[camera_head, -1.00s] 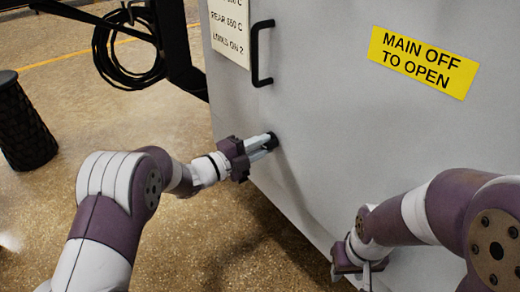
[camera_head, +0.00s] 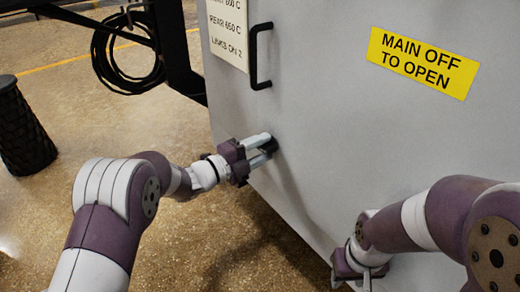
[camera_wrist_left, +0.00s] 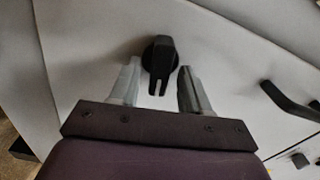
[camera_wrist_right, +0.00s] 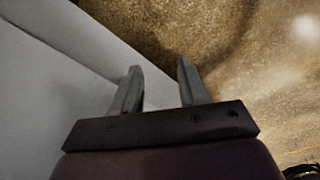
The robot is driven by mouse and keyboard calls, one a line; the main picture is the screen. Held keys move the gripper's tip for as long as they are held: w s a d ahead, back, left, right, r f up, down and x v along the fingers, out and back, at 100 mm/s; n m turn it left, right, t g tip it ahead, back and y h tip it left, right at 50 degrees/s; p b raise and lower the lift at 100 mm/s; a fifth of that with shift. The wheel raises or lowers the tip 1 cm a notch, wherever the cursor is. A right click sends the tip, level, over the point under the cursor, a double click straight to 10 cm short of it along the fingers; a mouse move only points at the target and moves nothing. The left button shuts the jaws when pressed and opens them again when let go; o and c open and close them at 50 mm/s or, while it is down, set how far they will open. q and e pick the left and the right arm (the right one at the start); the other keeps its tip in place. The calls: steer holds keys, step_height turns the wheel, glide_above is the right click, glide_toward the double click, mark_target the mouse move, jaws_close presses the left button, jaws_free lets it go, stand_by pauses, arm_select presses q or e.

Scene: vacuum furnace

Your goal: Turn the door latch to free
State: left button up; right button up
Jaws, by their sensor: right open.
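The door latch (camera_wrist_left: 158,58) is a black knob with a two-pronged pointer that points down toward my gripper in the left wrist view. In the head view the latch (camera_head: 273,145) shows as a small dark piece on the grey door, partly hidden by my fingers. My left gripper (camera_head: 263,148) is open at the latch. In the left wrist view its fingers (camera_wrist_left: 157,85) stand to either side of the pointer with a gap on both sides. My right gripper (camera_wrist_right: 156,78) is open and empty low by the door's bottom edge; in the head view (camera_head: 362,278) it is partly seen.
The grey furnace door (camera_head: 330,120) carries a black bar handle (camera_head: 259,58) above the latch and a yellow "MAIN OFF TO OPEN" sign (camera_head: 422,62). A white notice (camera_head: 228,35) is at top left. A black basket (camera_head: 22,130) stands on the open floor at left.

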arm_select(q)
steer(key=shift+a, duration=0.1)
steer(key=shift+s+a+r+p, duration=0.1)
steer(key=shift+s+a+p, duration=0.1)
steer(key=shift+a+p, duration=0.15)
steer(key=p+v, duration=0.4)
steer(key=v, duration=0.8)
steer(key=shift+p, duration=0.35)
steer(key=shift+d, duration=0.1)
